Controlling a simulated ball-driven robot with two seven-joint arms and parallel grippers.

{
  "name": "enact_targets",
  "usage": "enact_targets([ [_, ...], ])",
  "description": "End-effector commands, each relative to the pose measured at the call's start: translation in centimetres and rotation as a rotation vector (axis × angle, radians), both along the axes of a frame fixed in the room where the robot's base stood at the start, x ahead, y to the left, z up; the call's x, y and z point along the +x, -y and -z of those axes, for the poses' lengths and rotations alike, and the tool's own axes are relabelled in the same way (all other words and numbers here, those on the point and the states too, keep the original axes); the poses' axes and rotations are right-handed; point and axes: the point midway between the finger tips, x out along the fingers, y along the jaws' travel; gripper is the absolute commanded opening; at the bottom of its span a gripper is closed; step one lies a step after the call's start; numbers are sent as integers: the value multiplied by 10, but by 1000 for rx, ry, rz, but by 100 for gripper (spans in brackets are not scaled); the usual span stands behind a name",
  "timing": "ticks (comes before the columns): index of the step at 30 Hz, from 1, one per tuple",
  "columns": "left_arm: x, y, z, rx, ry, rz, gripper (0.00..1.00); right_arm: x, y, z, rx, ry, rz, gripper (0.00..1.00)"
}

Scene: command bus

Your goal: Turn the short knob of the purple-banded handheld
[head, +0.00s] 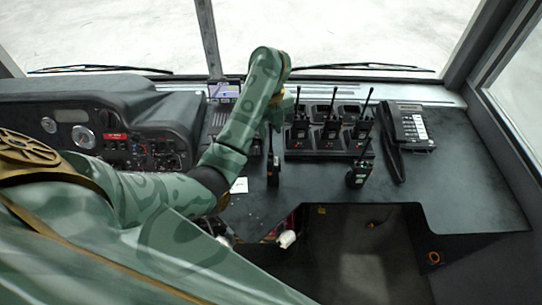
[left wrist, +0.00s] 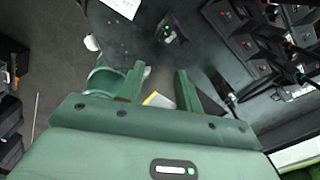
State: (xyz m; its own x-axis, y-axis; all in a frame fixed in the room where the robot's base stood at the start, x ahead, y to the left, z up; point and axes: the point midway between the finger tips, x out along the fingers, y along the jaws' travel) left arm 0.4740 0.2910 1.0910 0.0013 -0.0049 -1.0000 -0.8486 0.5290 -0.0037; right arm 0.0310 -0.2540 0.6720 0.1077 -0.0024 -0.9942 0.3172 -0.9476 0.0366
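My left gripper (head: 283,103) hangs at the end of my bent arm, above the dash near the left end of the charger rack. In the left wrist view its two fingers (left wrist: 160,80) are apart with nothing held between them. One black handheld (head: 273,172) stands on the dash below the gripper, and another handheld (head: 358,174) stands to the right, in front of the rack. Several more, such as the middle handheld (head: 330,128), stand in the rack. I cannot make out a purple band or a short knob on any. My right gripper is not in view.
The black charger rack (head: 315,154) fills the middle of the dash. A desk phone (head: 412,128) stands to its right. A white card (head: 239,185) lies near my forearm. The dash is clear at far right. An instrument panel (head: 110,135) rises at left.

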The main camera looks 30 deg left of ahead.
Motion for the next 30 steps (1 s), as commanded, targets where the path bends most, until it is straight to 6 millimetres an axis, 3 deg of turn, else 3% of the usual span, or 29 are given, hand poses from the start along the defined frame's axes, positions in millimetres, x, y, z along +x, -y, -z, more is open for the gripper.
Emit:
enact_targets([
  [1,-1,0,21,-1,-4,0,35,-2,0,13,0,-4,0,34],
  [6,-1,0,66,1,-6,0,35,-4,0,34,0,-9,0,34],
  [13,-1,0,111,2,-3,0,35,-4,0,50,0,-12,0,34],
  [18,-1,0,127,3,-3,-1,35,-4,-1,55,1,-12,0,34],
  [28,0,-1,130,4,-1,0,35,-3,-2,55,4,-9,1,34],
  [30,0,-1,130,4,-1,0,18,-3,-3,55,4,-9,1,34],
])
